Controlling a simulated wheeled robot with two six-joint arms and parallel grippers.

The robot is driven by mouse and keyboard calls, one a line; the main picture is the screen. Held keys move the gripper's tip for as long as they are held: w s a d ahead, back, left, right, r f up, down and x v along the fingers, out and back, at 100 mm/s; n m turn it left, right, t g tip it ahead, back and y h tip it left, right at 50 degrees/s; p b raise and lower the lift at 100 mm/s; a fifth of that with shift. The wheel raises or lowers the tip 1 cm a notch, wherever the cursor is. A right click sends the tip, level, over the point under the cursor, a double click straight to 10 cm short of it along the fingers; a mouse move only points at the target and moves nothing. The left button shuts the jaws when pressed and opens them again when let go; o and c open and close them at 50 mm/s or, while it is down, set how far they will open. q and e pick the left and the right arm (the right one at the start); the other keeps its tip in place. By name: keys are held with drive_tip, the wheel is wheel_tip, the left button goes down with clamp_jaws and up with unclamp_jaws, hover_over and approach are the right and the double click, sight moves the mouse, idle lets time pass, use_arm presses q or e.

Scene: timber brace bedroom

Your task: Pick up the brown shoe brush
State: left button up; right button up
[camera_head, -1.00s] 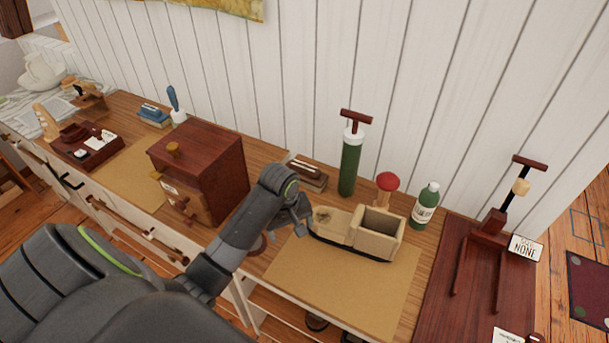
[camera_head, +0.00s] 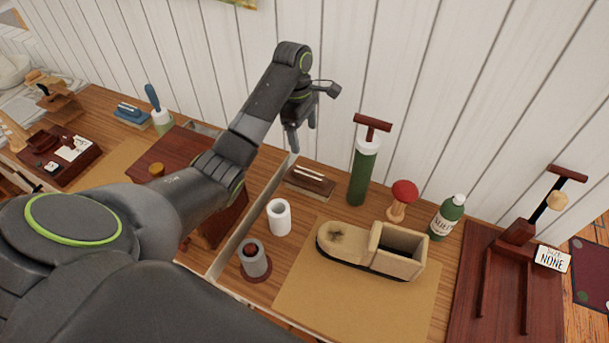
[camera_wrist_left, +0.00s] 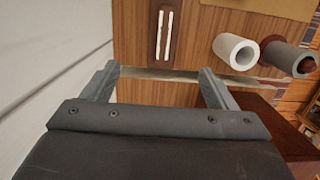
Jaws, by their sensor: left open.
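The brown shoe brush (camera_head: 310,181) lies on the wooden bench top near the white wall, left of the green cylinder. It is a dark brown block with pale stripes on top. In the left wrist view the brush (camera_wrist_left: 165,34) lies ahead of the finger gap, clear of both fingers. My left gripper (camera_head: 313,116) is open and empty, raised above the bench near the wall and above the brush. In the left wrist view its two fingers (camera_wrist_left: 158,72) stand wide apart. My right gripper is not in view.
A green cylinder with a T-handle (camera_head: 364,170) stands right of the brush. A white roll (camera_head: 279,217) and a grey roll (camera_head: 254,259) stand in front. A wooden shoe-shaped box (camera_head: 370,248), red-topped stand (camera_head: 403,196) and green bottle (camera_head: 446,217) are farther right.

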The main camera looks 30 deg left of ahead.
use_arm(q)
wheel_tip(320, 180, down, 3)
drive_tip(key=d+b, duration=0.2)
drive_tip(key=b, duration=0.1)
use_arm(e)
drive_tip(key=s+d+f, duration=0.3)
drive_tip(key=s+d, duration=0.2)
use_arm(q)
drive_tip(key=b, duration=0.6)
hover_over(309, 173)
drive_tip(key=f, duration=0.6)
drive_tip(key=shift+w+a, duration=0.1)
drive_tip(key=shift+a, duration=0.15)
drive_tip(key=shift+f, duration=0.4)
wheel_tip(309, 173, down, 2)
drive_tip(key=shift+d+f+p, duration=0.15)
drive_tip(key=shift+f+p, duration=0.05)
drive_tip(key=shift+p, duration=0.3)
drive_tip(key=f, duration=0.4)
drive_tip(key=shift+d+f, duration=0.2)
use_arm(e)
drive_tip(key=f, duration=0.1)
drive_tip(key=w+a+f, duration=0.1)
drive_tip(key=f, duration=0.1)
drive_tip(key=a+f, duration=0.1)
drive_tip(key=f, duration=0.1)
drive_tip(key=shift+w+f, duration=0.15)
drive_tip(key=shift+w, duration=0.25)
